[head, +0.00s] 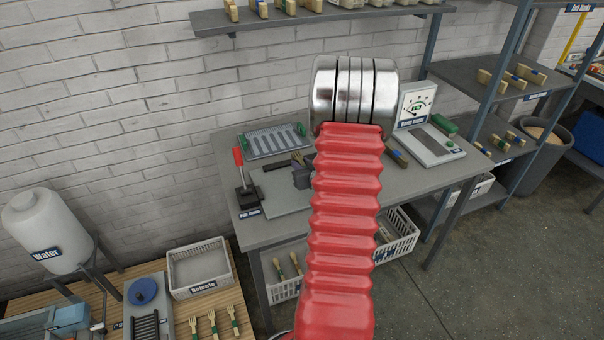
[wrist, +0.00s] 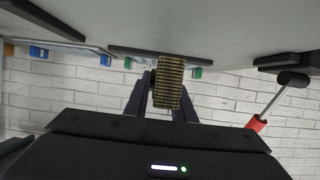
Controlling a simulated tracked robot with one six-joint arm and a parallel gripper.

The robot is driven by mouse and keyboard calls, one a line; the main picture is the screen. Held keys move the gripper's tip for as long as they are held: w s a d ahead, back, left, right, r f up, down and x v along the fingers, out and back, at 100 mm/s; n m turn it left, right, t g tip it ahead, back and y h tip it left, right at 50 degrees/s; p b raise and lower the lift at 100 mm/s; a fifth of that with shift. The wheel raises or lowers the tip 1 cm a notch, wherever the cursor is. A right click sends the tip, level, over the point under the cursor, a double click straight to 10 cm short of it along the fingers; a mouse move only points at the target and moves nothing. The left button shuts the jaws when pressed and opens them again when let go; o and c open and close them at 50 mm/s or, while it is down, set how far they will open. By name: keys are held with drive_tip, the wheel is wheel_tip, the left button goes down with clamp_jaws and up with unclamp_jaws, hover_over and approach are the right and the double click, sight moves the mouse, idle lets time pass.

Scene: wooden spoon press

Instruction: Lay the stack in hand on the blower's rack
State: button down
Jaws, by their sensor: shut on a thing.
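My gripper (wrist: 165,78) is shut on a stack of thin wooden pieces (wrist: 170,98), seen edge-on as a ribbed tan block between the two dark fingers. In the head view my gripper (head: 302,178) is partly hidden behind my red arm, above the grey workbench, and a bit of the stack shows beside the arm. At the lower left stands a grey unit with a blue round part (head: 142,291) and a black slatted rack (head: 146,326); it looks like the blower, but I read no such label. My gripper is well to its right and apart from it.
On the workbench (head: 350,208) are a slotted tray with green ends (head: 275,141), a red-handled lever (head: 239,160) and a damp meter (head: 418,104). A Rejects bin (head: 199,266), wooden forks (head: 213,322) and a water tank (head: 48,227) are at the lower left.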

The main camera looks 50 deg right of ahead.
drive_tip(key=shift+f, duration=1.95)
drive_tip(key=c, duration=1.5)
unclamp_jaws()
drive_tip(key=shift+f, duration=0.1)
drive_tip(key=v, duration=1.2)
